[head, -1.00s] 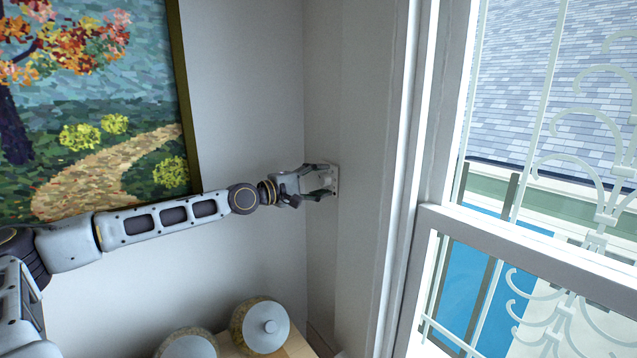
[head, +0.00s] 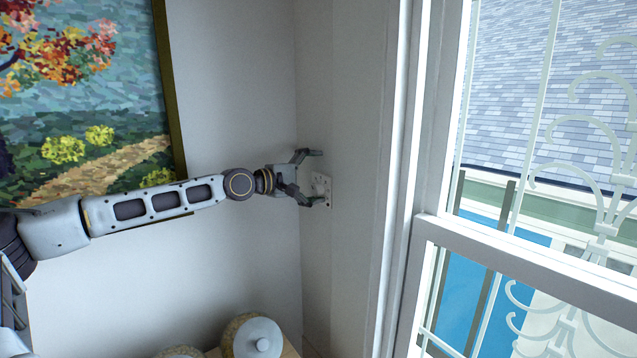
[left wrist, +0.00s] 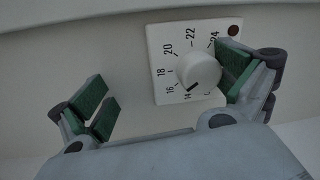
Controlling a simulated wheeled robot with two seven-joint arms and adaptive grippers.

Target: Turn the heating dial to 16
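The heating dial is a white round knob (left wrist: 198,69) on a pale square plate (left wrist: 160,42) marked 14 to 24, with a red-brown dot in one corner. The knob's dark mark is at its lower left, near 14 and 16; I cannot tell the exact setting. In the head view the plate (head: 329,191) is on the wall by the corner. My left gripper (head: 317,178) is open in front of it, and its fingers also show in the left wrist view (left wrist: 163,90). One finger is close to the knob's right side; the other is well left of the plate. My right gripper is out of view.
A framed landscape painting (head: 90,110) hangs at the left. A window (head: 520,245) with a white frame and curly bars fills the right. Lidded round pots (head: 256,338) stand low on a wooden surface below my left arm.

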